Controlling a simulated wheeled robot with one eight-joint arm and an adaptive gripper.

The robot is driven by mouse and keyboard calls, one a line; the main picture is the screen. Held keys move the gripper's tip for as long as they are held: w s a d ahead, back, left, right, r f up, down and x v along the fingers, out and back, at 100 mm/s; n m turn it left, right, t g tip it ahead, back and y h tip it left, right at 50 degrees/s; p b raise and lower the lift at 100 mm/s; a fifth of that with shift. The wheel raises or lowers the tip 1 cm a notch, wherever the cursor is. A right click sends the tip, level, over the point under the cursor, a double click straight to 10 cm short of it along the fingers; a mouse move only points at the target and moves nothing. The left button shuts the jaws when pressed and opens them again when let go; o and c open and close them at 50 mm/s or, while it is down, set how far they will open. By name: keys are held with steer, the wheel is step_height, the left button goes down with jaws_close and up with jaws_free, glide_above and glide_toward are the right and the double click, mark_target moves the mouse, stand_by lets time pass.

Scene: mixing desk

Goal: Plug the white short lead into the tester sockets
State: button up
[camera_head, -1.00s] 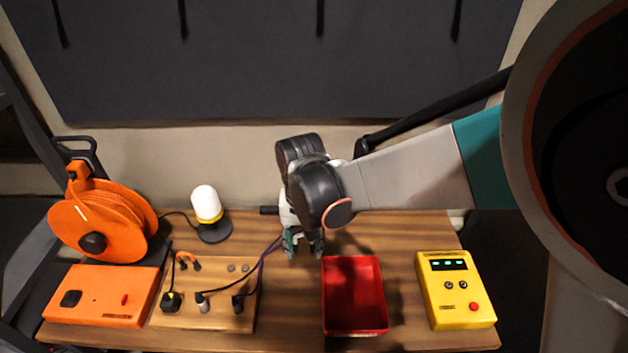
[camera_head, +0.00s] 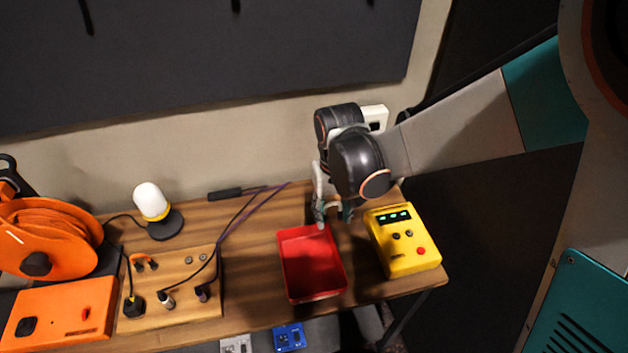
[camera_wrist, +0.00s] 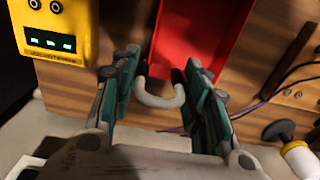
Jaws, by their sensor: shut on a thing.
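The yellow tester (camera_head: 407,255) stands at the right end of the desk, with a lit display and two dark sockets (camera_head: 403,235) on its top face. In the wrist view the tester (camera_wrist: 62,20) is at the upper left. My gripper (camera_head: 336,218) is above the desk behind the red tray, left of the tester's rear edge. In the wrist view my gripper (camera_wrist: 163,68) is shut on the white short lead (camera_wrist: 160,100), which shows as a U-shaped loop between the fingers. Its plug ends are mostly hidden by the fingers. The lead is apart from the sockets.
The red tray (camera_head: 281,265) looks empty, left of the tester. A wooden board (camera_head: 190,308) with plugged leads, an orange box (camera_head: 60,318), an orange reel (camera_head: 50,225) and a white lamp (camera_head: 151,200) stand further left. A dark-handled tool (camera_head: 226,193) lies at the back.

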steer(key=w+d+r+p, duration=0.1)
steer(key=w+d, duration=0.1)
steer(key=d, duration=0.8)
steer(key=w+d+r+p, duration=0.1)
steer(key=w+d+p, duration=0.1)
steer(key=d, duration=0.7)
steer(key=b, duration=0.7)
glide_above(403, 235)
step_height(403, 235, down, 8)
steer(key=shift+w+r, duration=0.15)
steer(key=shift+r, duration=0.05)
steer(key=shift+f+b, duration=0.55)
steer(key=shift+f, duration=0.35)
steer(key=shift+f+b, duration=0.8)
steer(key=shift+f, duration=0.1)
steer(key=shift+f+b, duration=0.6)
steer(key=shift+b, duration=0.25)
steer(key=o, duration=1.5)
steer(key=shift+r, duration=0.1)
